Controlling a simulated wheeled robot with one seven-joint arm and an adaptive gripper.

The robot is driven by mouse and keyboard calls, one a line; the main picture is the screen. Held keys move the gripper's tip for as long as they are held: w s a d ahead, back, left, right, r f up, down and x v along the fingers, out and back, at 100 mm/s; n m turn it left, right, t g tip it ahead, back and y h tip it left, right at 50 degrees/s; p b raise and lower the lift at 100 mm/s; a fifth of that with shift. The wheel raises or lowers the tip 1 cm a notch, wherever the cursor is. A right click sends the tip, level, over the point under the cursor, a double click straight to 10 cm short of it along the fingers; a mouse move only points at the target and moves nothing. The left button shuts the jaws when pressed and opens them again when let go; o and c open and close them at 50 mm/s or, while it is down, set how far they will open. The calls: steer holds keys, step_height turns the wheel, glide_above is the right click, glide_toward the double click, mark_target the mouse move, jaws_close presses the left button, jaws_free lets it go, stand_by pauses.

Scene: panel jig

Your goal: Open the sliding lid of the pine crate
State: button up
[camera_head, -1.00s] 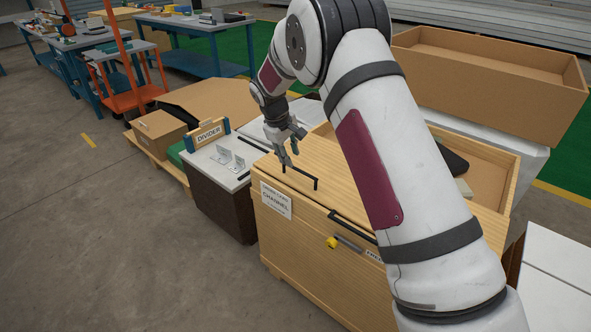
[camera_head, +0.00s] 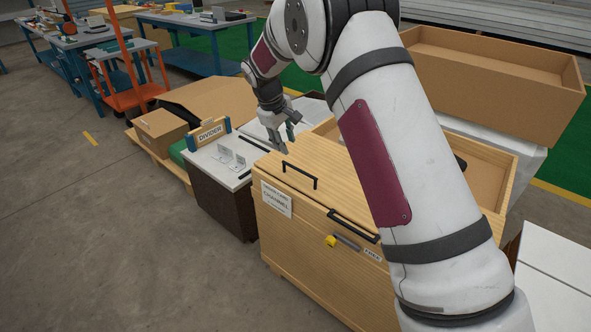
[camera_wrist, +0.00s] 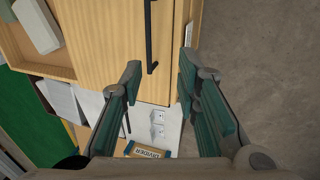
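The pine crate (camera_head: 320,265) stands at the centre of the head view, with a label on its front. Its pale wooden lid (camera_head: 325,190) lies flat over the near part, carrying a black bar handle (camera_head: 300,174). In the wrist view the lid (camera_wrist: 110,40) and handle (camera_wrist: 151,40) show beyond the fingers. My gripper (camera_head: 285,147) is above the lid's far left end, apart from the handle. In the wrist view my gripper (camera_wrist: 159,74) has its fingers spread, with nothing between them. My arm hides part of the lid and crate.
A yellow-tipped latch (camera_head: 342,242) and a second black bar (camera_head: 353,226) are on the crate's front. Behind the lid, an open wooden compartment (camera_head: 490,170) shows. A DIVIDER sign (camera_head: 210,132) and metal brackets stand on the neighbouring unit. Floor at left is clear.

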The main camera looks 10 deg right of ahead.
steer(key=shift+s+a+r, duration=0.1)
steer(key=shift+a+r, duration=0.05)
steer(key=shift+r, duration=0.3)
stand_by(0.4)
steer(key=v, duration=1.2)
steer(key=shift+f, duration=0.1)
